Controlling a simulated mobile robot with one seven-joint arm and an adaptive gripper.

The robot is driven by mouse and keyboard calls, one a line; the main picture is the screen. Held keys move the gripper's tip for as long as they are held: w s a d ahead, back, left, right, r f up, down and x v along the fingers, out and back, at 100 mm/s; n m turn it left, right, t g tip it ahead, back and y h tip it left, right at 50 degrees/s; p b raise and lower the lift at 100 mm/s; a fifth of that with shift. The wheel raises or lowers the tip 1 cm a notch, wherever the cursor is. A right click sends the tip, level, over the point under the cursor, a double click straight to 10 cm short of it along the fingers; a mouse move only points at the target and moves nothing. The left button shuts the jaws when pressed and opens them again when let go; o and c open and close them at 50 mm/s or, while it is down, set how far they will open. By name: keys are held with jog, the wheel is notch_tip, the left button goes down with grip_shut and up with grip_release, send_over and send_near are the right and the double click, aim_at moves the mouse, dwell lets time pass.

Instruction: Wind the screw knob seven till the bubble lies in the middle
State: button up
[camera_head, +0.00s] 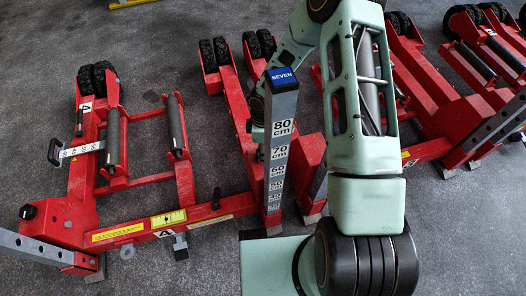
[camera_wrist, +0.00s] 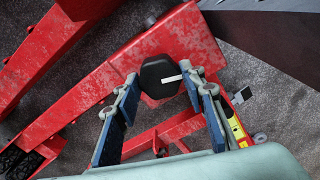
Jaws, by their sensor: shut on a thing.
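A black faceted screw knob (camera_wrist: 158,80) with a white stripe sits on top of a red beam in the wrist view. My gripper (camera_wrist: 159,77) is shut on it, one finger on each side. A yellow level vial (camera_wrist: 236,130) shows at the right of the wrist view, partly hidden; its bubble is too small to make out. In the head view a blue SEVEN label (camera_head: 283,76) tops a grey scaled post (camera_head: 279,140). A yellow vial (camera_head: 168,218) lies on the red crossbar there.
A red jack frame (camera_head: 110,185) marked 4, with grey rollers and black wheels, stands at the left. More red frames (camera_head: 430,90) stand at the right. A small black knob (camera_head: 216,197) stands on the crossbar. Grey floor is open at the upper left.

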jog(key=o, duration=1.2)
jog(key=shift+c, duration=0.2)
notch_tip(320, 180, up, 12)
jog(key=shift+d, duration=0.15)
